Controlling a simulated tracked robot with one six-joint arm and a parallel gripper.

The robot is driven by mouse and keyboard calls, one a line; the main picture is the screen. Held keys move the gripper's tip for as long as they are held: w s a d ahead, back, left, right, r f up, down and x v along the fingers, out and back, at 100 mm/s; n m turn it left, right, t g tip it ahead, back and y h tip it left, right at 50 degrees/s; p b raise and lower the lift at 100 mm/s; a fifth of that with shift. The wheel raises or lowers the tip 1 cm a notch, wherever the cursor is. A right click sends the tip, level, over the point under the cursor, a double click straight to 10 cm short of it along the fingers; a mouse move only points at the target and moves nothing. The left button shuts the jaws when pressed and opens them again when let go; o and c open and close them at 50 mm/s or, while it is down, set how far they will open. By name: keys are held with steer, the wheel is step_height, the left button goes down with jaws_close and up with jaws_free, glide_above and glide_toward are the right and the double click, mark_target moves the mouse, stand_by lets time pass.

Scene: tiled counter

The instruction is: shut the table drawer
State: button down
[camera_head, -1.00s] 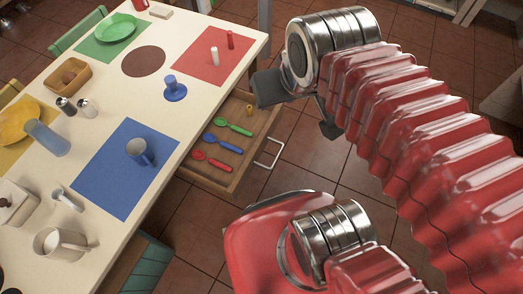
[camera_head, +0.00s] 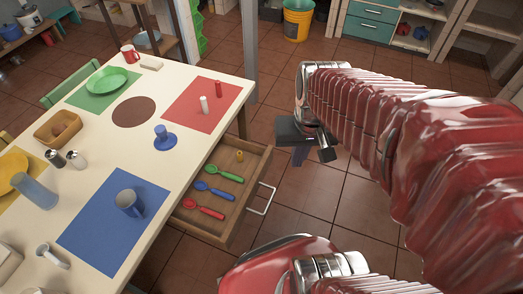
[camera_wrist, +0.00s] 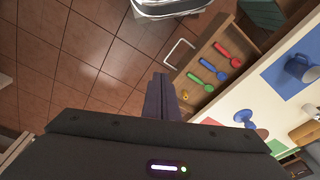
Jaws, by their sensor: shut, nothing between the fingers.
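The table drawer (camera_head: 236,217) is pulled out from the right side of the white table. Its metal bar handle (camera_head: 265,199) faces right, over the floor. A red spoon, a blue spoon and a green spoon (camera_head: 225,173) lie inside with a small yellow object (camera_head: 240,156). My gripper (camera_head: 314,160) is shut and empty, above the floor to the right of the drawer and apart from it. In the wrist view the shut fingers (camera_wrist: 160,95) point toward the floor, with the handle (camera_wrist: 180,52) and drawer (camera_wrist: 203,58) beyond them to the right.
The table (camera_head: 187,143) holds coloured mats, a blue mug (camera_head: 130,203), a blue candle holder (camera_head: 164,138) and other tableware. A grey post (camera_head: 250,50) stands behind the table. The tiled floor (camera_head: 350,215) right of the drawer is clear.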

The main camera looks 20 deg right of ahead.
steer(key=s+d+f+m+y, duration=0.2)
steer(key=f+m+y, duration=0.45)
steer(key=f, duration=0.55)
steer(key=s+d+f+m+y, duration=0.25)
steer(key=f+m+y, duration=0.45)
steer(key=f, duration=0.5)
step_height(320, 180, down, 6)
steer(key=w+m+t, duration=0.3)
steer(key=m+t, duration=0.3)
steer(key=m, duration=0.1)
steer(key=w+d+m+t, duration=0.2)
steer(key=w+d+t, duration=0.3)
steer(key=shift+r+m, duration=0.35)
steer(key=shift+w+h, duration=0.1)
steer(key=shift+h, duration=0.15)
